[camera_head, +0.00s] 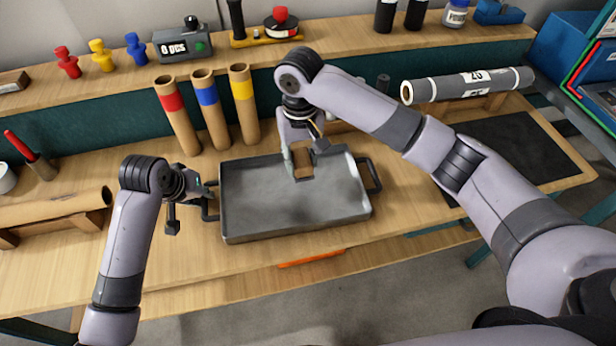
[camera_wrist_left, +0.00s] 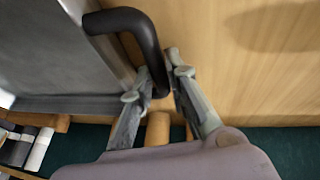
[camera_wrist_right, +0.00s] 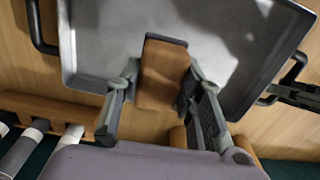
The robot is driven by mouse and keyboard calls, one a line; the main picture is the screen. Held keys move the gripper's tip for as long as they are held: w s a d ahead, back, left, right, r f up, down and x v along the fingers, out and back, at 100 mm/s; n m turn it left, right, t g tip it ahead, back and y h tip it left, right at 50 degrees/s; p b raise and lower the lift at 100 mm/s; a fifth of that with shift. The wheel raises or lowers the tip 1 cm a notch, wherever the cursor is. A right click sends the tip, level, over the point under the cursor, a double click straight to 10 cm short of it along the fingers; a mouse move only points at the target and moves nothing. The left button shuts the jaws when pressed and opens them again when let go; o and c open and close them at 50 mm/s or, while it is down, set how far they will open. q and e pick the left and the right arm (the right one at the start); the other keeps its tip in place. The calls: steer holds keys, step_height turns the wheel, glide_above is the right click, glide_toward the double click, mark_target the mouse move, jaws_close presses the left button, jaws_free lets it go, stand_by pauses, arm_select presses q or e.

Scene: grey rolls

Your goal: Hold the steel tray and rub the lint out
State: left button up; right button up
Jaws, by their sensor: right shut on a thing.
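The steel tray (camera_head: 258,200) lies on the wooden bench with a dark handle at each end. It also shows in the right wrist view (camera_wrist_right: 105,45). My left gripper (camera_head: 207,195) is at the tray's left handle (camera_wrist_left: 152,50). In the left wrist view its fingers (camera_wrist_left: 157,82) are apart, one on each side of the handle bar. My right gripper (camera_head: 302,150) is over the tray, shut on a wooden block (camera_wrist_right: 163,78) with a dark edge. I cannot tell whether the block touches the tray floor. No lint can be made out.
Three cardboard tubes (camera_head: 215,110) with red, blue and yellow bands stand behind the tray. A brown roll (camera_head: 50,207) rests on a wooden stand at left, a grey roll (camera_head: 465,85) at back right. An orange strip (camera_head: 311,258) lies along the bench's front edge.

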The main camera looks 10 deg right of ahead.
arm_select(q)
steer(key=o, duration=0.4)
steer(key=v, duration=1.2)
